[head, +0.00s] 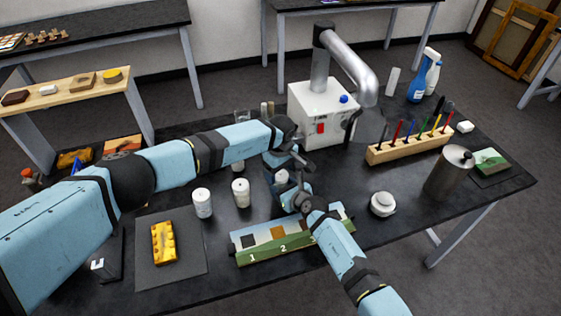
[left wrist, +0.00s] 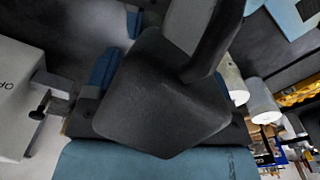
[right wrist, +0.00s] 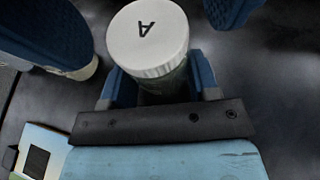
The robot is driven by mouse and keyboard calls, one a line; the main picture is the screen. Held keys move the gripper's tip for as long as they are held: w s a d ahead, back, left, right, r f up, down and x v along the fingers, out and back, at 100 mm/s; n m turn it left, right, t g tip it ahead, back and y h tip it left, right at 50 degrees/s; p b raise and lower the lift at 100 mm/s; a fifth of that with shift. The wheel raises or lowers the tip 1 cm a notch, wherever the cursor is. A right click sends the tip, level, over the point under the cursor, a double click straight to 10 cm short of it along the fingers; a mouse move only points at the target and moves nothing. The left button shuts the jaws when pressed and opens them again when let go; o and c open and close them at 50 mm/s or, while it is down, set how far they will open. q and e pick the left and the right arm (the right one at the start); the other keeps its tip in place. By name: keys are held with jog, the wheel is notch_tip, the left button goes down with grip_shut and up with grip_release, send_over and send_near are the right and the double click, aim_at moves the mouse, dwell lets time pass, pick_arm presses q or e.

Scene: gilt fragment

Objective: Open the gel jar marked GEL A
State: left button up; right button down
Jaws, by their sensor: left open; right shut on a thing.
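The GEL A jar (right wrist: 148,40) has a white lid with a black A, seen from above in the right wrist view. It stands upright between the blue fingers of my right gripper (right wrist: 155,88), which is shut on its body below the lid. In the head view, the jar's white lid (head: 281,176) shows small between both hands. My left gripper (head: 277,160) is open close above the jar; its two blue fingers appear left and right of the lid in the right wrist view. A dark block hides the jar in the left wrist view.
Two other white-lidded jars (head: 202,203) (head: 240,192) stand left of the hands. A numbered green board (head: 262,252) lies in front, with a yellow gilt fragment (head: 164,242) on a grey mat. A white extractor box (head: 318,113) stands behind; a round white container (head: 383,204) is at right.

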pick_arm(q)
jog(key=shift+f, duration=0.55)
jog(key=c, duration=1)
jog(key=shift+n, duration=1.4)
jog(key=shift+r, duration=0.25)
jog(key=shift+o, duration=0.2)
jog(key=shift+r, duration=0.85)
